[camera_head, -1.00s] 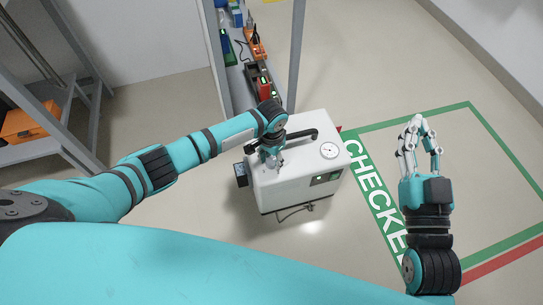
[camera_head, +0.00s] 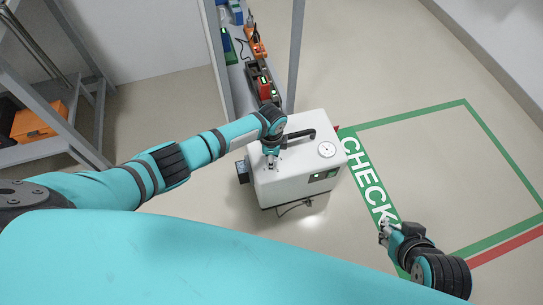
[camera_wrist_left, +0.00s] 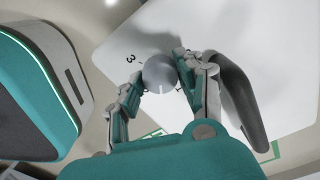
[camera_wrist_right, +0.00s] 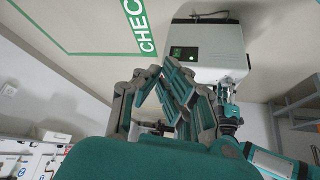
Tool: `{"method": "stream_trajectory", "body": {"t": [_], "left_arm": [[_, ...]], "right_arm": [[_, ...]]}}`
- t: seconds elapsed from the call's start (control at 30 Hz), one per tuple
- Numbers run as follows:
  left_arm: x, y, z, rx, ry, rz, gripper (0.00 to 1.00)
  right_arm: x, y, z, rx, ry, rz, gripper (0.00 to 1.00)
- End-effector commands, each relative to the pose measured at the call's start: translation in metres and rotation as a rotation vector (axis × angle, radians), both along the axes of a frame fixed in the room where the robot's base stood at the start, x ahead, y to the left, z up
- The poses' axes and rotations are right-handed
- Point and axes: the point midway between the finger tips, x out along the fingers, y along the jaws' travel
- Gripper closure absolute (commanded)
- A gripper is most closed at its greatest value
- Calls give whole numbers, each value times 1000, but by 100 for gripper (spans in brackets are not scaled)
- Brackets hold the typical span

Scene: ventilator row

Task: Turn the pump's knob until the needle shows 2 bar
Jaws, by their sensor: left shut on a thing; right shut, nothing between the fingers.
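The white pump (camera_head: 300,185) stands on the floor in the middle of the head view, with a round gauge (camera_head: 326,149) on top. The needle is too small to read. My left gripper (camera_head: 271,163) is over the pump's top. In the left wrist view its fingers are shut on the grey knob (camera_wrist_left: 159,76), one on each side. A "3" shows by the knob; other marks are partly hidden by the fingers. My right gripper (camera_head: 384,232) is shut and empty, clear of the pump at lower right. The right wrist view shows its fingers (camera_wrist_right: 166,82) drawn together.
A black handle (camera_head: 299,136) crosses the pump's top beside my left gripper. A rack (camera_head: 250,70) with tools stands behind the pump. A shelf with an orange box (camera_head: 38,120) is at left. The green-outlined floor area (camera_head: 455,165) at right is bare.

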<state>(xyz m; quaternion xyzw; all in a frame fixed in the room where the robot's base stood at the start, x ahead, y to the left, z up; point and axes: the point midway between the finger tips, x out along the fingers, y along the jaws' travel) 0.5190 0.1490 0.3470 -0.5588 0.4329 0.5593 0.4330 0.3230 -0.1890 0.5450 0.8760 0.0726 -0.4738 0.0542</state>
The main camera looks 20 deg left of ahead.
Motion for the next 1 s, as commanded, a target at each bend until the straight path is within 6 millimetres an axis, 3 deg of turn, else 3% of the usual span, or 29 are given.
{"method": "stream_trajectory", "body": {"t": [0.2, 0.5, 1.0], "left_arm": [[0, 0, 0, -1, 0, -204, 95], [0, -1, 0, -1, 0, -457, 95], [0, -1, 0, -3, 1, -667, 95]], "right_arm": [[-15, -5, -5, -16, 74, -6, 100], [-22, -7, -7, -23, 106, -9, 100], [-21, -7, -7, -23, 104, -10, 100]]}}
